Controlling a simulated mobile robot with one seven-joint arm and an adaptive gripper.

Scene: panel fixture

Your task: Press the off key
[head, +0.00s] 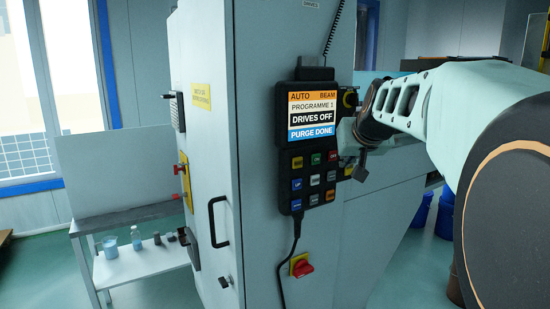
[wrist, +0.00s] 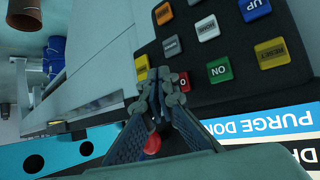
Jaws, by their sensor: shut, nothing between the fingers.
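The green ON key (wrist: 219,70) sits beside the red key. The screen (head: 311,117) reads "DRIVES OFF" and "PURGE DONE".
Other coloured keys surround it, including a yellow key (wrist: 271,53) and a white key (wrist: 207,28). A red round knob (wrist: 152,145) shows beneath my fingers.

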